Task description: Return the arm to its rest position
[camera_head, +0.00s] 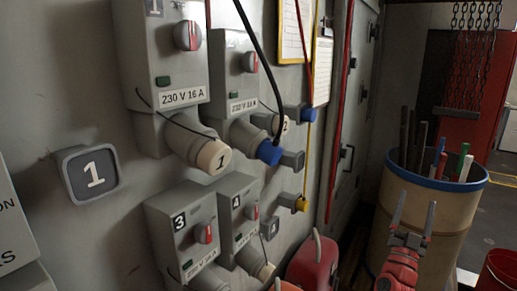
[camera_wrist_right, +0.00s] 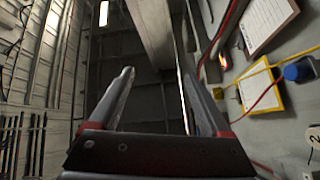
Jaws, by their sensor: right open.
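My right gripper (camera_head: 413,212) is in the lower right of the head view, pointing up, in front of a tan barrel. Its two fingers are apart with nothing between them. In the right wrist view the same gripper (camera_wrist_right: 165,100) shows open and empty, facing the ceiling and upper wall. My left gripper is not in the head view.
Grey socket boxes (camera_head: 237,75) line the wall at left and centre; a blue plug (camera_head: 269,152) with a black cable sits at one. A tan barrel (camera_head: 412,199) with a blue rim holds several rods. A red container (camera_head: 312,262) stands low at centre.

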